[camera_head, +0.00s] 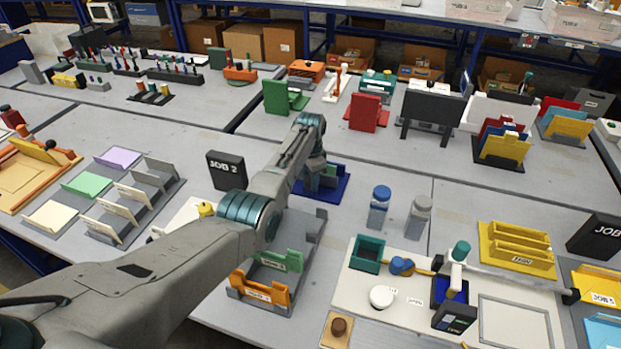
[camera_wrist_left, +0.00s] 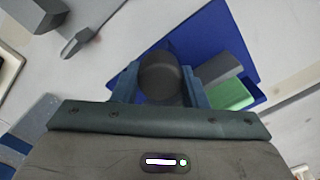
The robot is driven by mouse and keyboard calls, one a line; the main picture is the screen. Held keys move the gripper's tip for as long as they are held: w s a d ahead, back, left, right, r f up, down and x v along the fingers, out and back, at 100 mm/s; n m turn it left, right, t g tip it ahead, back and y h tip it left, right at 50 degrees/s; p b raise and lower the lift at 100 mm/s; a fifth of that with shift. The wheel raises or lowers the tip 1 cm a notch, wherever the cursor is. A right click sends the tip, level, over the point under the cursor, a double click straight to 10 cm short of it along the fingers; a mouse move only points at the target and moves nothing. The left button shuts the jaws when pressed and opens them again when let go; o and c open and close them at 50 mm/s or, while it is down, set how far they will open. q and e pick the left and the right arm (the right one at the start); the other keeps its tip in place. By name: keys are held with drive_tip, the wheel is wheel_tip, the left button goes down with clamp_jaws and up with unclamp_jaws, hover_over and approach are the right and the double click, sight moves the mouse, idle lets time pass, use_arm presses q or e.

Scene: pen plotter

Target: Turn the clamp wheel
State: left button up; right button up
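A dark round wheel (camera_wrist_left: 162,76), which I take to be the clamp wheel, sits over a blue base in the left wrist view. A green block (camera_wrist_left: 228,94) and a grey block lie just right of it. My left gripper (camera_wrist_left: 162,80) has one blue-grey finger on each side of the wheel, and both appear to touch it. In the head view my left arm reaches in from the left, with its wrist above the blue clamp base (camera_head: 335,187). The fingers and wheel are hidden behind the arm there. My right gripper is not in view.
A teal open box (camera_head: 368,254), a blue round knob (camera_head: 402,266) and a pen plotter stand on a white board at right. An orange holder (camera_head: 262,291) is close below my arm. A black JOB 2 sign (camera_head: 226,171) stands left of it.

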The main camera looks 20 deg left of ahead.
use_arm(q)
drive_tip(key=shift+n, duration=0.4)
drive_tip(key=shift+n+p, duration=0.55)
drive_tip(key=shift+n, duration=0.35)
drive_tip(key=n, duration=0.2)
drive_tip(key=shift+n+p, duration=0.35)
drive_tip(key=shift+n, duration=0.05)
drive_tip(key=n, duration=0.5)
drive_tip(key=shift+p, duration=0.4)
drive_tip(key=shift+n, duration=0.4)
drive_tip(key=o, duration=1)
